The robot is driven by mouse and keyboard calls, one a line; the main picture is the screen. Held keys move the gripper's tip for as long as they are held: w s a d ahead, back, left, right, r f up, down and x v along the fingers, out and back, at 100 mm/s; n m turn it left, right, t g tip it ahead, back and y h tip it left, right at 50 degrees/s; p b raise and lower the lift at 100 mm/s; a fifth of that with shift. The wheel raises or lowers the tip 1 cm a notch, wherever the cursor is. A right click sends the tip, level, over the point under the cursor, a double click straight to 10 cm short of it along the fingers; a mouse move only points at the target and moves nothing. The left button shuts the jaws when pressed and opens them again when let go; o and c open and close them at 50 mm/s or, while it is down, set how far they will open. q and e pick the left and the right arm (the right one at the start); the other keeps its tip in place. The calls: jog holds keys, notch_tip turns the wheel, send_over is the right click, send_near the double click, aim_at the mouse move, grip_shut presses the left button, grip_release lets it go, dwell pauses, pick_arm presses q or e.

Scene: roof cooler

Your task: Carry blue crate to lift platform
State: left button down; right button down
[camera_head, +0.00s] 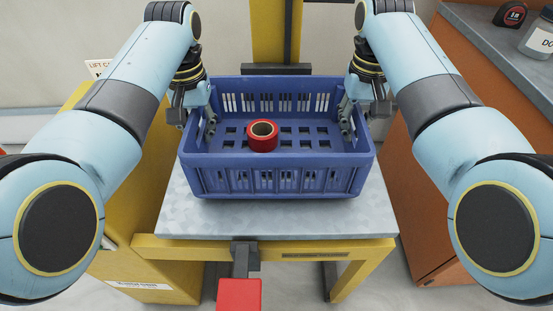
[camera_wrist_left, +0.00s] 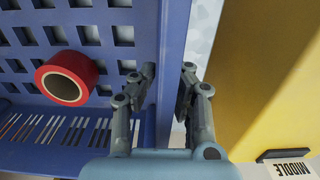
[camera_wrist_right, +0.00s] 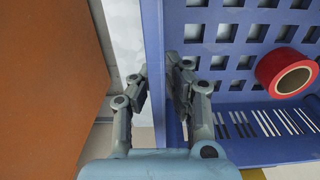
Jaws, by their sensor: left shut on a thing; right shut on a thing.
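The blue crate (camera_head: 280,180) is on or just above the grey lift platform (camera_head: 290,218), level, with a roll of red tape (camera_head: 262,136) inside it; I cannot tell whether its base touches. My left gripper (camera_head: 206,130) is shut on the crate's left end wall, one finger inside and one outside. The wall passes between its fingers in the left wrist view (camera_wrist_left: 165,90). My right gripper (camera_head: 350,122) is shut on the right end wall, which also passes between its fingers in the right wrist view (camera_wrist_right: 160,85).
A yellow cabinet (camera_head: 85,165) stands left and an orange cabinet (camera_head: 425,190) right, with a grey top holding a tape measure (camera_head: 510,14) and a jar (camera_head: 538,40). The yellow mast (camera_head: 270,40) rises behind the crate. A red pedal (camera_head: 240,294) is in front.

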aim_at(359, 110)
pick_arm(q)
jog(key=c, duration=1.8)
grip_release()
jog(key=shift+a+f, duration=0.25)
jog(key=shift+f, duration=0.05)
pick_arm(e)
jog(key=c, duration=1.8)
grip_release()
jog(key=shift+d+f, duration=0.25)
jog(key=shift+f, duration=0.05)
pick_arm(q)
jog(key=o, duration=0.4)
jog(key=shift+d+r, duration=0.1)
jog(key=shift+d, duration=0.05)
pick_arm(e)
jog(key=o, duration=0.4)
jog(key=shift+a+r, duration=0.1)
jog(key=shift+a, duration=0.05)
pick_arm(q)
jog(key=r, duration=1.1)
jog(key=shift+w+r, duration=0.2)
jog(key=shift+r, duration=0.2)
pick_arm(e)
jog(key=shift+a+r, duration=0.1)
pick_arm(q)
jog(key=shift+r, duration=0.1)
pick_arm(e)
notch_tip(359, 110, up, 7)
jog(key=shift+r, duration=0.15)
